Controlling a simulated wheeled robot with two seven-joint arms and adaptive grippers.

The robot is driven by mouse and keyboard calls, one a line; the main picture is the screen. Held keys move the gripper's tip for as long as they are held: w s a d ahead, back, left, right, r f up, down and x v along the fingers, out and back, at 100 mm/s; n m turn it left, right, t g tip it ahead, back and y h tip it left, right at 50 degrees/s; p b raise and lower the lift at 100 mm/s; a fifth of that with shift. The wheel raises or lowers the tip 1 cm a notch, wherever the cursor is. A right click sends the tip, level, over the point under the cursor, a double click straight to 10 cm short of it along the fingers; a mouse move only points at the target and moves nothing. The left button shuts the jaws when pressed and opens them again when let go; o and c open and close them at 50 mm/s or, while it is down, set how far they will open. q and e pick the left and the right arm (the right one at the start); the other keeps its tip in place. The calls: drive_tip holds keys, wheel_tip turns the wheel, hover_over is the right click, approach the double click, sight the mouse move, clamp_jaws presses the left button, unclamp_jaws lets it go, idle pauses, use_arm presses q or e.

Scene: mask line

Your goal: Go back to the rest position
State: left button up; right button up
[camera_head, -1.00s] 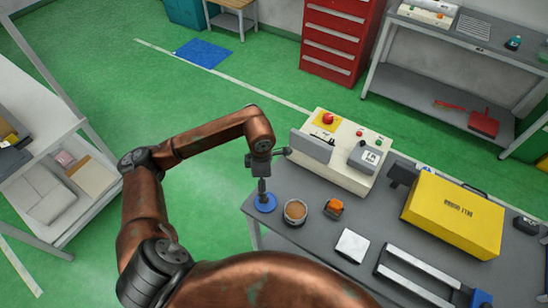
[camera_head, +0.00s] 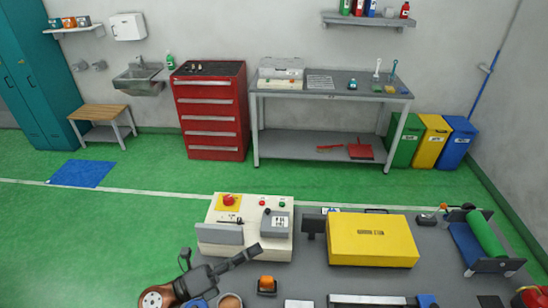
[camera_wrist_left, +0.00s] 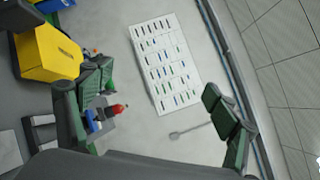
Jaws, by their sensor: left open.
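My left gripper (camera_head: 220,258) is at the lower left of the head view, at the near edge of the grey workbench (camera_head: 310,270) and in front of the cream control box (camera_head: 210,215). Its dark fingers are spread. In the left wrist view the left gripper (camera_wrist_left: 160,88) has its two green-padded fingers wide apart, with nothing held between them. The wrist camera looks across the room at a wall chart (camera_wrist_left: 165,60). My right gripper is not in view; a copper piece at the lower right edge seems to be my right arm.
On the bench are a yellow case (camera_head: 372,240), an orange-topped block (camera_head: 267,285), a round brown-topped container (camera_head: 230,300) and a green roll on a blue stand (camera_head: 485,235). A red drawer cabinet (camera_head: 212,110) stands behind. Green floor (camera_head: 150,215) left of the bench is clear.

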use_arm(q)
drive_tip(key=w+a+n+t+y, duration=0.4)
drive_tip(key=a+n+t+y, duration=0.15)
drive_tip(key=a+n, duration=0.3)
drive_tip(key=w+a+n+t+y, duration=0.3)
drive_tip(key=a+n+t+y, duration=0.25)
drive_tip(key=a+n, duration=0.3)
drive_tip(key=s+a+f+n+g+y, duration=0.25)
drive_tip(key=a+f+n+y, duration=0.25)
drive_tip(key=a+f+n, duration=0.3)
drive_tip(key=s+a+f+n+g+y, duration=0.1)
drive_tip(key=a+f+n+g+y, duration=0.2)
drive_tip(key=a+f+n+y, duration=0.5)
drive_tip(key=s+d+f+n+g+h, duration=0.1)
drive_tip(key=s+f+n+g+h, duration=0.15)
drive_tip(key=s+f+g, duration=0.65)
drive_tip(key=s+d+f+n+g+h, duration=0.1)
drive_tip(key=s+d+f+g+h, duration=0.15)
drive_tip(key=s+f, duration=1.35)
wheel_tip(320, 180, down, 30)
drive_tip(key=s+g, duration=0.1)
drive_tip(key=s, duration=0.2)
drive_tip(key=s+f+m+g, duration=0.1)
drive_tip(key=s+f, duration=1.4)
drive_tip(key=s, duration=0.3)
drive_tip(key=shift+s+d+f+h, duration=0.15)
drive_tip(key=shift+d+f+h, duration=0.1)
drive_tip(key=shift+f+h, duration=0.1)
